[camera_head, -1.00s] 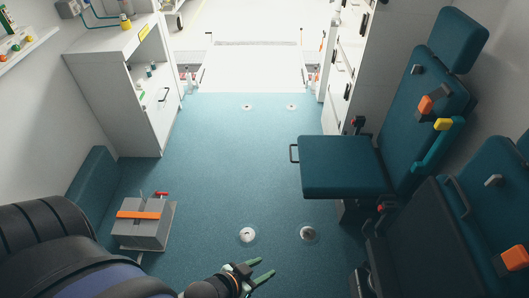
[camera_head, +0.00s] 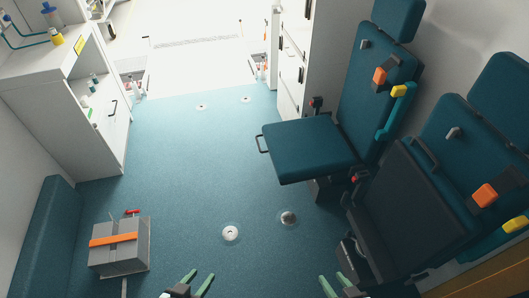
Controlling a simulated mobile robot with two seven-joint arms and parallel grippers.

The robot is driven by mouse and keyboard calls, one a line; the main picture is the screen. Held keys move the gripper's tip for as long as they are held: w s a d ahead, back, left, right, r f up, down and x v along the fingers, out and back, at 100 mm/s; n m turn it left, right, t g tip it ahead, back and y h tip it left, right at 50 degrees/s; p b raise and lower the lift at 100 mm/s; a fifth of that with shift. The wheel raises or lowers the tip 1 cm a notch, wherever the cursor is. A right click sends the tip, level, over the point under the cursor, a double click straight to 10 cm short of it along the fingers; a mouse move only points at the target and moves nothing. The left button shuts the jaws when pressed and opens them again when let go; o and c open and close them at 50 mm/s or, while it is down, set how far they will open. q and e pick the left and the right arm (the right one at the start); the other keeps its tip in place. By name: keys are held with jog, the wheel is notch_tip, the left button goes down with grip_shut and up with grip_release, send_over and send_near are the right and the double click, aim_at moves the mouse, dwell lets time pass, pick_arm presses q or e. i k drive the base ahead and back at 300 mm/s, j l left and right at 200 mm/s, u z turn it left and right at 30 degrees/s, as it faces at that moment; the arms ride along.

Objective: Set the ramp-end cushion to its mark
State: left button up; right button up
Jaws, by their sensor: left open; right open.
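My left gripper (camera_head: 198,278) shows at the bottom edge, fingers apart and empty, well short of the cushion. My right gripper (camera_head: 332,278) is also open and empty at the bottom edge, nearer than the cushion and clear of it.
A nearer seat (camera_head: 400,215) with its dark pad raised stands at right. A grey box with an orange strap (camera_head: 120,247) sits on the floor at left. Two round floor fittings (camera_head: 231,233) lie mid-floor. White cabinets flank the bright ramp opening (camera_head: 195,50). The blue floor between is clear.

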aim_at(306, 148)
jog(key=i+z, duration=0.1)
jog(key=z, duration=0.6)
jog(key=i+j+z, duration=0.2)
jog(key=j+z, duration=0.15)
jog(key=i+j+z, duration=0.15)
jog(key=j+z, duration=0.25)
jog(key=i+j+z, duration=0.15)
jog(key=j, duration=0.4)
jog(key=i+j+z, duration=0.1)
jog(key=j, duration=0.5)
jog(key=i+j+z, duration=0.15)
jog(key=j, duration=0.45)
